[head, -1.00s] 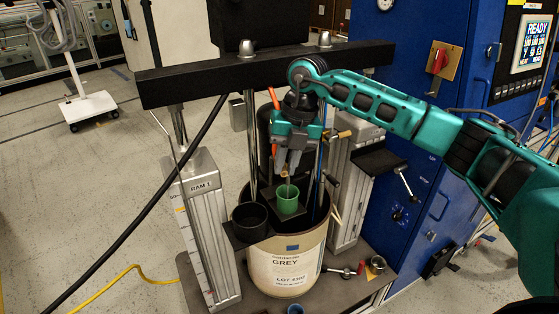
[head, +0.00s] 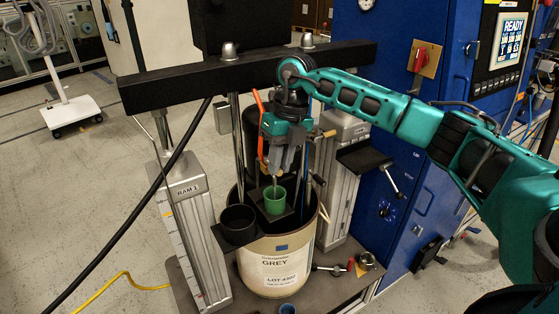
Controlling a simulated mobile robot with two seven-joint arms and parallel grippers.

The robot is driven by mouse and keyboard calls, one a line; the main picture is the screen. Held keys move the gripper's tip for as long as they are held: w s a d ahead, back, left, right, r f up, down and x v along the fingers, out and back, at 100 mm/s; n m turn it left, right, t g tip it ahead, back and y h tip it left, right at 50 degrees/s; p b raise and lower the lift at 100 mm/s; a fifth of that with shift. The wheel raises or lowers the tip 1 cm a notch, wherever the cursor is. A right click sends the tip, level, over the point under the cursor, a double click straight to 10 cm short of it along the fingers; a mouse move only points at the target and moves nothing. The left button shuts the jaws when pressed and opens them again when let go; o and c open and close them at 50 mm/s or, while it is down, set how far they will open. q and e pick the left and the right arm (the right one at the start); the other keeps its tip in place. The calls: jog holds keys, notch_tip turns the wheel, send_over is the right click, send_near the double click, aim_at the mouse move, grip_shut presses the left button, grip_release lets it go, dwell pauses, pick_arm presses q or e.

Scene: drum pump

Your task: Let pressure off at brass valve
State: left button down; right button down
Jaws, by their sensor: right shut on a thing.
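My right gripper (head: 276,178) points down just above a small green cup (head: 275,206) at the drum pump. Its fingers are shut on a small part between them, which they mostly hide. I cannot make out whether this part is the brass valve. The green cup stands upright on a dark bracket inside the rim of the drum labelled GREY (head: 277,266). My left gripper is not in view.
A black cup (head: 238,219) stands left of the green one. Ram posts (head: 190,225) flank the drum under a black crossbeam (head: 190,77). A black hose (head: 135,220) runs down at left. A blue cabinet (head: 405,195) stands at right. The floor at left is mostly open.

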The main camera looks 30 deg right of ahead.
jog(key=shift+d, duration=0.1)
jog(key=c, duration=1.1)
grip_release()
jog(key=r, duration=0.4)
jog(key=d+r, duration=0.1)
jog(key=r, duration=0.3)
jog(key=d+r, duration=0.1)
jog(key=r, duration=0.3)
jog(key=shift+d+r, duration=0.25)
jog(key=shift+r, duration=0.1)
